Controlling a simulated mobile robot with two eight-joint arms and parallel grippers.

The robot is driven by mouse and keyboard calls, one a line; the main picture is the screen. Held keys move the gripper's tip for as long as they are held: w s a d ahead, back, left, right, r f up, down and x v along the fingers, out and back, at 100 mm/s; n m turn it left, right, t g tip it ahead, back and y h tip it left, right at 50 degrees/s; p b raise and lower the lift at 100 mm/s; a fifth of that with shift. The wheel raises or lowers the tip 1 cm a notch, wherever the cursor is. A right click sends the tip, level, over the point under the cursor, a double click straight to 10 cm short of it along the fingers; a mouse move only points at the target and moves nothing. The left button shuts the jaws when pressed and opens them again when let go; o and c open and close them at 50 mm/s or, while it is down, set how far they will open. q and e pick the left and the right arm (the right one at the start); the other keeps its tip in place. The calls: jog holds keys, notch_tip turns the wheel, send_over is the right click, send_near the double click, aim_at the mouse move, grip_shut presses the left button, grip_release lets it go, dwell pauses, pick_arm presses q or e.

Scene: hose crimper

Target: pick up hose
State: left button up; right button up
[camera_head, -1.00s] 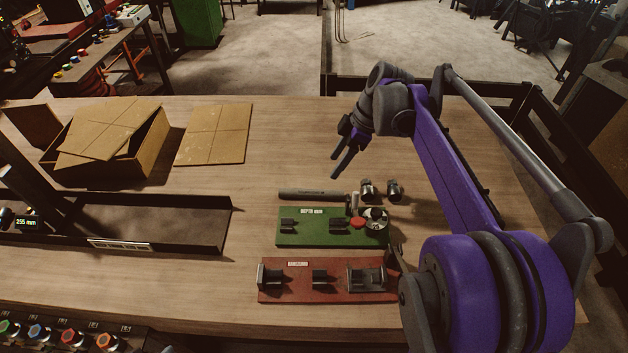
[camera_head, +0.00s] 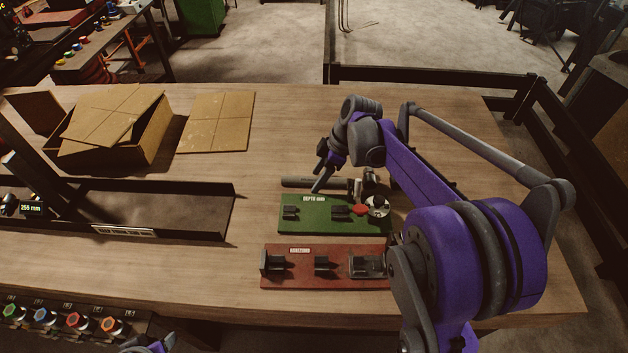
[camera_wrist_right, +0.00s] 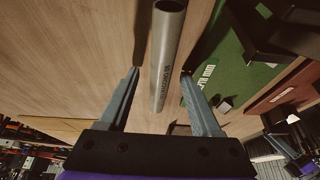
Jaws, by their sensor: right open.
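The hose (camera_head: 298,182) is a dark grey tube lying on the wooden table just behind the green fixture board. In the right wrist view the hose (camera_wrist_right: 165,60) runs lengthwise between the two fingers, with its open end toward the top. My right gripper (camera_head: 318,188) is over the hose in the head view, partly covering it. The right gripper (camera_wrist_right: 158,74) is open, with a finger on either side of the hose and visible gaps. Whether the fingertips reach the table is unclear. My left gripper is not clearly visible; only a bit of purple and grey shows at the bottom edge.
The green board (camera_head: 292,228) with a depth label and small holders lies in front of the hose. A red board (camera_head: 300,282) with clamps lies nearer. A metal fitting (camera_head: 369,177) is beside the hose's right end. A cardboard box (camera_head: 150,150) and a dark tray (camera_head: 190,232) stand left.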

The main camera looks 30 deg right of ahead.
jog(key=shift+c, duration=0.3)
grip_shut()
jog(key=shift+r, duration=0.15)
